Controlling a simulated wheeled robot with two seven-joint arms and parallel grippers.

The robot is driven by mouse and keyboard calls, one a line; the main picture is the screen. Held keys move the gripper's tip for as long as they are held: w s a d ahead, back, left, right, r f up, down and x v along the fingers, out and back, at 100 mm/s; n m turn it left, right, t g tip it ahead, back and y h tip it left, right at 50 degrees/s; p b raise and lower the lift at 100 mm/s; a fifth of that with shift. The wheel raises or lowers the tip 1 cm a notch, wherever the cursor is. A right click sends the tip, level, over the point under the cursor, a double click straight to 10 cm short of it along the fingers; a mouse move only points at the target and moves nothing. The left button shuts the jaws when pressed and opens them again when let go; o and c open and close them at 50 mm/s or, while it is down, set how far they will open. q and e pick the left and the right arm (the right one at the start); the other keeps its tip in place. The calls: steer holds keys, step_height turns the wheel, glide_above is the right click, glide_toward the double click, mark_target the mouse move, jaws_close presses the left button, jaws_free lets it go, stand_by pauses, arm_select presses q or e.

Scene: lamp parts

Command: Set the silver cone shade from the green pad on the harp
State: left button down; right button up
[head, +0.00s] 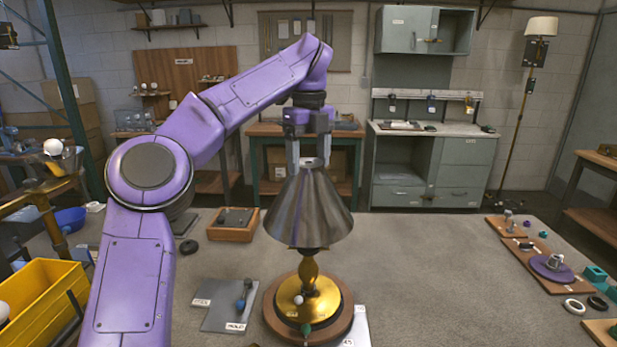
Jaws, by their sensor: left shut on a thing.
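The silver cone shade (309,212) is upright, wide end down, over the brass lamp base (309,295). My left gripper (309,160) comes down from above and is shut on the narrow top of the shade. The shade hides the harp and the upper part of the lamp. I cannot tell whether the shade rests on the harp or hangs just above it. The lamp stands on a round wooden board (277,325). I cannot make out the green pad. My right gripper is not in view.
A grey labelled mat (219,318) lies left of the lamp, with a wooden tray (233,233) behind it. A yellow bin (40,297) stands at far left. Boards with small parts (552,268) lie at right. The tabletop between lamp and boards is clear.

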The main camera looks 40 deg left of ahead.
arm_select(q)
steer(key=shift+f+b, duration=0.65)
steer(key=shift+f, duration=0.15)
stand_by(1.9)
jaws_free()
step_height(320, 180, up, 11)
steer(key=p, duration=0.6)
steer(key=shift+s+f, duration=0.1)
steer(key=shift+f, duration=0.05)
